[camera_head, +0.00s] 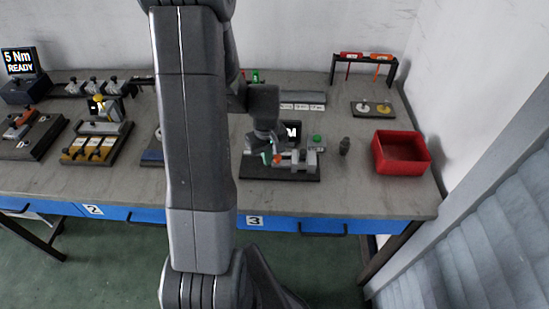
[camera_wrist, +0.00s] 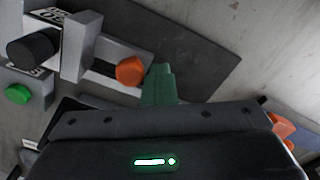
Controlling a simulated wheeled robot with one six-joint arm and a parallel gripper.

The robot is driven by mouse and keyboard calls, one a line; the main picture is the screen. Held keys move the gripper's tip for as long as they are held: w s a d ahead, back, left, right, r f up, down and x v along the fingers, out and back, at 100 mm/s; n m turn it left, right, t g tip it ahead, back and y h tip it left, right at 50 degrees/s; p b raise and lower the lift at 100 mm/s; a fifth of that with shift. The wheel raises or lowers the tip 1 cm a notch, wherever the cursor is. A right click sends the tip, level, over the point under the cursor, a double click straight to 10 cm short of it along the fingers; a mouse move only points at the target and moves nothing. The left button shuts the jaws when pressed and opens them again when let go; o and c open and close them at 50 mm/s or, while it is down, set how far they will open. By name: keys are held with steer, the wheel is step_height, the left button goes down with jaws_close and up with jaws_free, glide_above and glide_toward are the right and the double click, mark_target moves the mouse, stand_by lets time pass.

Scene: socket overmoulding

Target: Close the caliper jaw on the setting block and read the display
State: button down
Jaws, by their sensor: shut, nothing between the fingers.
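The caliper station is a black base plate (camera_head: 290,178) with pale grey jaw blocks (camera_head: 312,158), a small lit display (camera_head: 293,130) and a green button (camera_head: 317,138). My gripper (camera_head: 266,156) is low over its left part, beside an orange knob (camera_head: 277,159). In the wrist view the green fingertips (camera_wrist: 159,84) are together and empty, just right of the orange knob (camera_wrist: 130,70). A tall grey jaw block (camera_wrist: 81,46) and a dark cylinder (camera_wrist: 33,48) stand further left. The display is partly hidden by my arm and its reading is illegible. I cannot tell which piece is the setting block.
A rack with red and orange handles (camera_head: 365,57) is behind. Other fixtures (camera_head: 97,140) fill the left. Bare bench lies in front of the station.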

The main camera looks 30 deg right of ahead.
steer(key=shift+w+a, duration=0.1)
steer(key=shift+a, duration=0.1)
stand_by(0.7)
steer(key=shift+w+a+r, duration=0.1)
steer(key=shift+a, duration=0.1)
step_height(320, 180, up, 8)
steer(key=p, duration=0.5)
stand_by(0.4)
step_height(320, 180, down, 8)
steer(key=b, duration=0.5)
stand_by(0.3)
